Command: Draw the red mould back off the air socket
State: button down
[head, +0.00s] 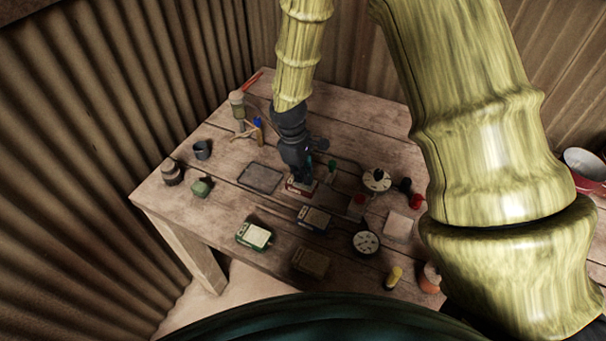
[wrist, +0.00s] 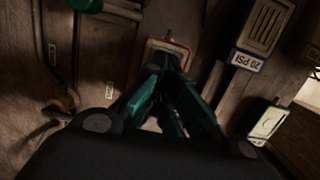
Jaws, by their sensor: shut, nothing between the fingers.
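The red mould (head: 299,188) is a small block with a red rim and pale top, lying on the wooden table. It also shows in the wrist view (wrist: 168,46), partly hidden behind my fingers. My gripper (head: 304,180) points down at the mould and is shut and empty, its teal fingers (wrist: 170,70) overlapping the mould in the wrist view. I cannot tell whether they touch it. The air socket is not clear; a brass fitting on a hose (wrist: 66,102) lies to the left in the wrist view, and I cannot tell whether the mould joins a socket.
A blue mould (head: 314,218) marked 20 PSI (wrist: 245,60) stands close by; a green mould (head: 254,235) is nearer the front edge. A dark tray (head: 261,178) lies left. A green-handled thing (head: 331,169) and round white-topped dishes (head: 376,180) stand right.

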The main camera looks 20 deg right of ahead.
jog(key=shift+w+r, duration=0.2)
jog(key=shift+s+r+p, duration=0.25)
jog(key=shift+p, duration=0.25)
jog(key=w+a+b, duration=0.2)
jog(key=w+a, duration=0.1)
jog(key=w, duration=0.1)
jog(key=w+a+b, duration=0.2)
jog(key=w+a, duration=0.2)
jog(key=shift+w+a+f+b, duration=0.15)
jog(key=shift+b, duration=0.25)
jog(key=shift+w+a, duration=0.35)
jog(key=shift+w, duration=0.05)
